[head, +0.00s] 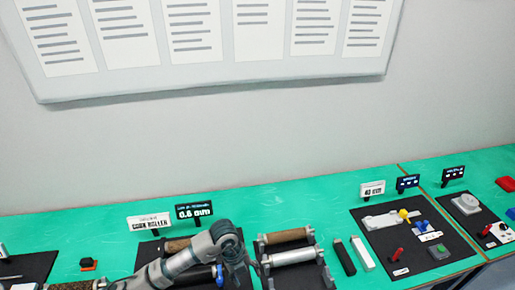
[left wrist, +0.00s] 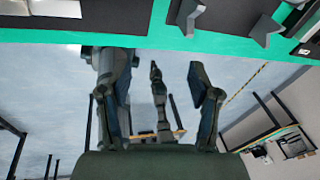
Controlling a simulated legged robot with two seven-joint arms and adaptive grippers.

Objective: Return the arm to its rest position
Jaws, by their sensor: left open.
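My left arm (head: 180,262) comes in from the lower left in the head view. Its gripper (head: 238,272) hangs at the bottom edge, in front of the roller units, and is partly cut off there. The gripper looks apart from the table things in that view. My right gripper does not show.
The green table (head: 100,222) runs along a wall with a board (head: 225,80). Roller conveyors (head: 292,257), small signs (head: 150,222) and black mats with parts (head: 415,268) stand on it. A black bar (head: 344,257) and a white bar (head: 362,253) lie right of the rollers.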

